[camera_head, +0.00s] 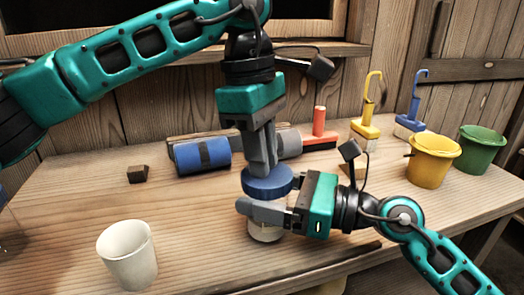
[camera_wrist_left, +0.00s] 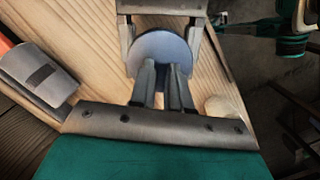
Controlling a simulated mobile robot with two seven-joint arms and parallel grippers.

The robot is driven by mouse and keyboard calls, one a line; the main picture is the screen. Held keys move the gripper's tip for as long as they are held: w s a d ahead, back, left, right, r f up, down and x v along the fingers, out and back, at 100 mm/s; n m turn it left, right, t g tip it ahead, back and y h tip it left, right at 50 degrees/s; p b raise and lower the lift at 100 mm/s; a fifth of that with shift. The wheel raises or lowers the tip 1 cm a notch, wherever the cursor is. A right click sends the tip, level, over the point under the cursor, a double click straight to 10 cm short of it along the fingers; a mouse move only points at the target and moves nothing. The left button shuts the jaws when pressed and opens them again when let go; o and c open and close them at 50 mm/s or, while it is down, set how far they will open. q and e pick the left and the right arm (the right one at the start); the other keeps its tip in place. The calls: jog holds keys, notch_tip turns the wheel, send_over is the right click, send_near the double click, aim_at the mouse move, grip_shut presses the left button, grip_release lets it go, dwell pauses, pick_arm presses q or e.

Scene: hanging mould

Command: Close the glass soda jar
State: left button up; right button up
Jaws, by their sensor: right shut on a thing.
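The glass soda jar (camera_head: 266,231) stands upright near the front middle of the table. My right gripper (camera_head: 262,212) is shut around its upper part from the right and hides much of it. The round blue lid (camera_head: 267,184) is level over the jar; the right fingers hide whether it touches the rim. My left gripper (camera_head: 263,160) points straight down with its fingertips at the middle of the lid's top. In the left wrist view its fingers (camera_wrist_left: 166,78) are close together over the lid (camera_wrist_left: 162,48), and whether they grip a part of it is unclear.
A white cup (camera_head: 128,255) stands front left. A small dark block (camera_head: 138,174) and a blue roll (camera_head: 203,155) lie behind. Yellow (camera_head: 433,160) and green (camera_head: 482,148) buckets stand at the right. The table's left part is mostly clear.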

pick_arm(q)
jog(key=shift+w+a+r, duration=0.1)
jog(key=shift+a+r, duration=0.1)
jog(key=shift+r, duration=1.75)
pick_arm(e)
jog(key=o, duration=1.5)
jog(key=shift+d, duration=0.1)
pick_arm(q)
notch_tip(320, 180, down, 2)
jog(key=shift+f+b, duration=0.2)
jog(key=shift+b, duration=0.95)
pick_arm(e)
jog(key=v, duration=1.1)
jog(key=shift+s+d, duration=0.15)
jog(key=shift+d, duration=0.1)
jog(key=shift+s+d+r, duration=0.1)
jog(key=shift+s+d, duration=0.1)
jog(key=shift+d, duration=0.35)
